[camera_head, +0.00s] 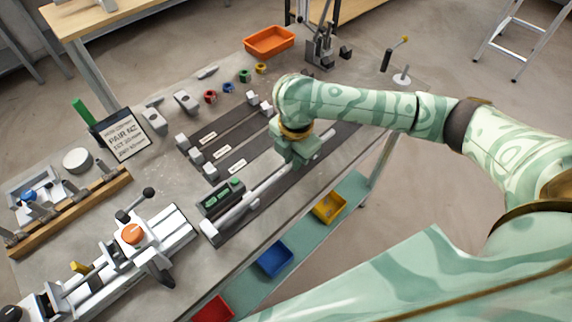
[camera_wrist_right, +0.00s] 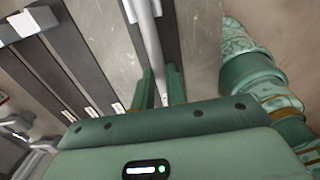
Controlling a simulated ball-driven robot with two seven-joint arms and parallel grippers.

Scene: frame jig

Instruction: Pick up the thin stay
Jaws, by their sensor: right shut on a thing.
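The thin stay, a slim pale grey rod, shows in the wrist view (camera_wrist_right: 147,40), running between the two green fingers of my right gripper (camera_wrist_right: 161,75). The right gripper is shut on it. In the head view my right gripper (camera_head: 298,155) is low over the bench, at a long pale rod (camera_head: 267,187) lying along a dark strip. Part of the rod is hidden behind the gripper there. I cannot tell whether the held rod is clear of the bench. My left gripper is not in view.
Dark labelled strips with grey end blocks (camera_head: 182,142) lie left of the gripper. A clamp fixture (camera_head: 133,234), a sign (camera_head: 122,140) and an orange tray (camera_head: 269,41) stand around. Coloured bins (camera_head: 330,208) sit on a lower shelf.

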